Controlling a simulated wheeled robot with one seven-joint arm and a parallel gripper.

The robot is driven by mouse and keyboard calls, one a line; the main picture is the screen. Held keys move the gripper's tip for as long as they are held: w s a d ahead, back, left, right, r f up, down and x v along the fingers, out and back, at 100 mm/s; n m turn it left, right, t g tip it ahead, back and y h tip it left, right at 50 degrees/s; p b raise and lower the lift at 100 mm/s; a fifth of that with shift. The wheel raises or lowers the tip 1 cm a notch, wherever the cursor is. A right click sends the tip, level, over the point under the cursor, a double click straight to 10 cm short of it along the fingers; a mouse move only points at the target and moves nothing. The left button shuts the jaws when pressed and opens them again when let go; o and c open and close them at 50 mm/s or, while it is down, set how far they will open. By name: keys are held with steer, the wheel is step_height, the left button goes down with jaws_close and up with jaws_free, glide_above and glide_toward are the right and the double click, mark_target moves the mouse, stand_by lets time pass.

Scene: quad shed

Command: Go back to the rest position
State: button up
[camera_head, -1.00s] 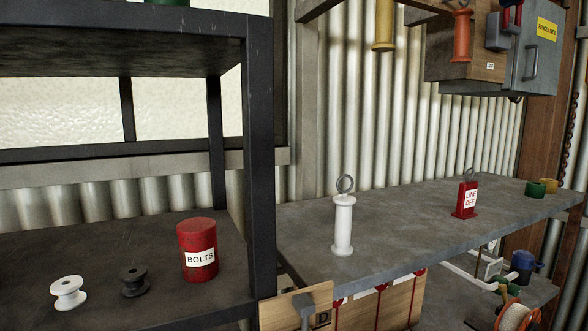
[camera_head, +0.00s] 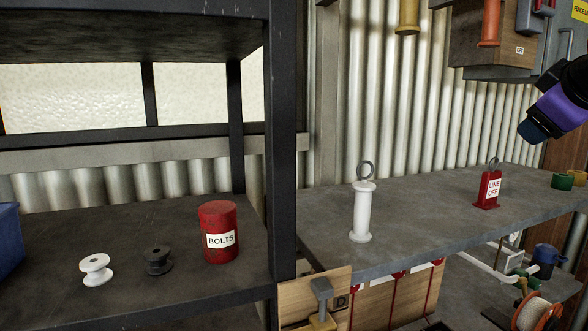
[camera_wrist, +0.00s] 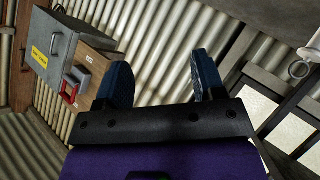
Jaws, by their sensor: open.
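My gripper (camera_wrist: 158,80) shows in the wrist view with its two blue fingers apart and nothing between them. Corrugated wall lies behind the fingers. In the head view my purple and black wrist (camera_head: 558,105) is at the right edge, above the grey shelf and apart from the things on it; the fingers are not clear there.
The grey shelf (camera_head: 430,215) bears a white handle with a ring (camera_head: 362,212) and a red LINE OFF tag (camera_head: 488,190). The dark rack at left (camera_head: 200,285) holds a red BOLTS can (camera_head: 218,230) and two spools. A wooden box (camera_head: 478,40) hangs at upper right.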

steer(key=s+a+f+m+g+y, duration=0.2)
steer(key=s+a+f+g, duration=0.1)
steer(key=s+f, duration=0.3)
steer(key=s+a+f+m+g+y, duration=0.2)
steer(key=s+a+f, duration=0.3)
steer(key=f, duration=0.5)
steer(key=shift+s+f+g, duration=0.3)
steer(key=shift+s+g, duration=0.4)
